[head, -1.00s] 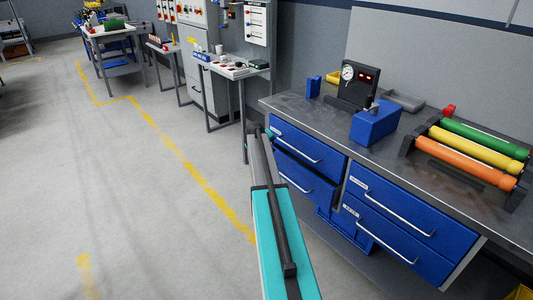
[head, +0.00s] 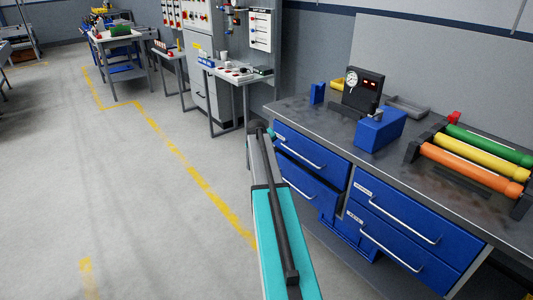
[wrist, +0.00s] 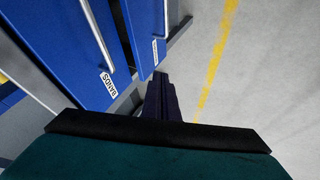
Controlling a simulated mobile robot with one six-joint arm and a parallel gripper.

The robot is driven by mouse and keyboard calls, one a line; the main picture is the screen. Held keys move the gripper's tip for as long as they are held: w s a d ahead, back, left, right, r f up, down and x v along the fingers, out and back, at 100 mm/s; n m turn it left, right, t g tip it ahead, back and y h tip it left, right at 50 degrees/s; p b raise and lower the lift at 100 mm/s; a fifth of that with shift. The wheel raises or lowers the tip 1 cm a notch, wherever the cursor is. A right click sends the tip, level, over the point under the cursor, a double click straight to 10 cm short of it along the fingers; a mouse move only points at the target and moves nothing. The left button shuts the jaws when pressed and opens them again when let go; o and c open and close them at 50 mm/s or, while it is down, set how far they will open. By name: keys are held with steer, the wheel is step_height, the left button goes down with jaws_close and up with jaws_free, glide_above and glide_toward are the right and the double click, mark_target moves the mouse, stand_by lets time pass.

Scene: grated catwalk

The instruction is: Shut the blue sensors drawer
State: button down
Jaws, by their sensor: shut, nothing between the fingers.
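Blue drawers fill the front of the grey bench. In the head view, the lower-left drawer (head: 308,184) stands out a little, with a dark gap above its front. The upper-left drawer (head: 310,150) looks flush. I cannot read a sensors label; the left drawers' labels are hidden by my arm. My gripper (wrist: 160,78) is shut and empty, close beside the drawer ends. In the head view my arm hides most of it.
The bench top (head: 330,118) carries a gauge box (head: 364,88), a blue block (head: 380,130) and coloured rollers (head: 470,160). Two right-hand drawers (head: 415,222) have bar handles. The floor (head: 120,190) to the left is clear, with a yellow line.

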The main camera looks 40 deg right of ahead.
steer(key=s+a+f+g+y, duration=0.1)
steer(key=s+a+f, duration=0.3)
steer(key=a+f, duration=0.65)
steer(key=s+a+f+n+g+y, duration=0.15)
steer(key=s+a+f, duration=0.35)
steer(key=a+f, duration=0.55)
steer(key=s+a+f+g+y, duration=0.15)
steer(key=s+a+f, duration=0.25)
steer(key=a+f, duration=0.65)
steer(key=s+a+f+g+y, duration=0.1)
steer(key=s+a+f, duration=0.3)
steer(key=s+a, duration=0.8)
steer(key=s+a+f+g+y, duration=0.1)
steer(key=s+a+f+g, duration=0.3)
steer(key=s+a, duration=0.8)
steer(key=s, duration=0.8)
steer(key=shift+s+a+n+g, duration=0.3)
steer(key=shift+s+n, duration=0.05)
steer(key=shift+s, duration=0.05)
